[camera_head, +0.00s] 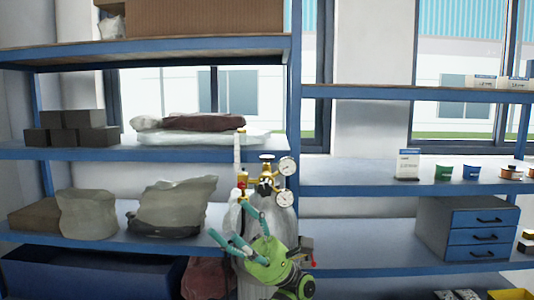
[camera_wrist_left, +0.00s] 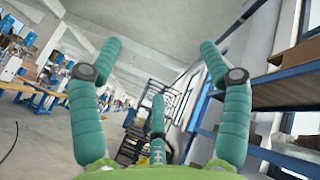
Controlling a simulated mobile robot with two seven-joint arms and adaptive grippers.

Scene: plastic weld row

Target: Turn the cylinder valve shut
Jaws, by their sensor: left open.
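A pale gas cylinder (camera_head: 284,226) stands in front of the shelves in the head view. On its top is a brass valve and regulator (camera_head: 266,186) with two round gauges (camera_head: 287,167) on the right. A small red part (camera_head: 241,186) shows on the left of the brass fittings. My left gripper (camera_head: 231,218), green with teal fingers, is open in front of the cylinder, just below the valve. It hides part of the cylinder's body. In the left wrist view the fingers (camera_wrist_left: 160,48) are spread with nothing between them; the cylinder does not show there.
Blue shelves (camera_head: 150,240) with bags (camera_head: 175,205) and dark boxes (camera_head: 70,128) stand to the left. On the right, a blue drawer unit (camera_head: 468,228) and small cups sit on shelves. The wrist view shows a workshop aisle and a shelf edge on the right.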

